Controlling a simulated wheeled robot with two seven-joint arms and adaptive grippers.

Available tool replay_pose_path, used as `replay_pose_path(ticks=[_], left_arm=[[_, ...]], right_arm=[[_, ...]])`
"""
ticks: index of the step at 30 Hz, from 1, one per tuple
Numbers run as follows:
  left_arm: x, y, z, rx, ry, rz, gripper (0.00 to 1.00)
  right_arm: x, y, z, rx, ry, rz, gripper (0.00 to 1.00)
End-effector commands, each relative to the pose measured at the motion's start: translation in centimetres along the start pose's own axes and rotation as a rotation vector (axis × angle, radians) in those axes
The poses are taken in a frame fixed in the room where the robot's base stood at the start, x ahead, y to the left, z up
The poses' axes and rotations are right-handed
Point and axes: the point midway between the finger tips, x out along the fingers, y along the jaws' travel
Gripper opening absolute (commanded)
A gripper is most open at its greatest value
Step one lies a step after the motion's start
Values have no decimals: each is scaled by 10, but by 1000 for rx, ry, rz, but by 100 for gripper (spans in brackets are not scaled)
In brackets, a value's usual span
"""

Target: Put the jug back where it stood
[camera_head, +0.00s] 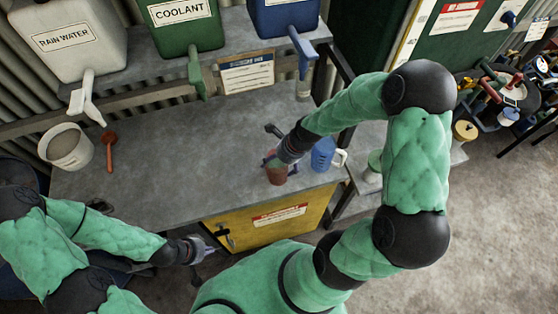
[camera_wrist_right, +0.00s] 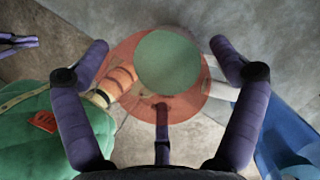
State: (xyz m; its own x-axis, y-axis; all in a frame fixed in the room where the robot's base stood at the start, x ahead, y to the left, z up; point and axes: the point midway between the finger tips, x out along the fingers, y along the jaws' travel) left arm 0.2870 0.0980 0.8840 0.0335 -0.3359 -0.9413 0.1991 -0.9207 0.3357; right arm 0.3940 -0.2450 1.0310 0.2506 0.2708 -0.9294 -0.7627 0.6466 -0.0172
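A reddish, see-through jug (camera_head: 277,175) is near the front edge of the bench, at its right end. In the right wrist view the red jug (camera_wrist_right: 190,105) shows as a round with a green disc inside, perhaps liquid. My right gripper (camera_head: 276,160) is at the red jug, and its fingers (camera_wrist_right: 160,65) lie around its sides. I cannot tell whether they press on it or whether its base rests on the bench. A blue jug (camera_head: 321,154) with a white handle stands just to its right. My left gripper (camera_head: 203,249) is low in front of the bench, empty; its opening is unclear.
The grey bench (camera_head: 190,160) is mostly clear in the middle. A whitish bucket (camera_head: 70,150) and a red scoop (camera_head: 109,150) are at its left. Rain water (camera_head: 75,40), green coolant (camera_head: 180,25) and blue (camera_head: 282,15) containers with spouts stand on the shelf above.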

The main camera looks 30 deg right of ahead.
Motion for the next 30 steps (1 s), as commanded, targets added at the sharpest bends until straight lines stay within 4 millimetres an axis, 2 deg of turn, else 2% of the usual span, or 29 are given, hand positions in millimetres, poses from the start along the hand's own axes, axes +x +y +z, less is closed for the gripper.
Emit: replay_pose_path(ticks=[10,14,30], left_arm=[[0,0,0,0,0,0,0],[-2,1,0,0,0,0,0],[-16,6,1,0,0,0,0]], right_arm=[[-1,0,0,0,0,0,100],[-9,-1,1,-1,-1,-2,100],[-105,-1,1,0,0,-3,100]])
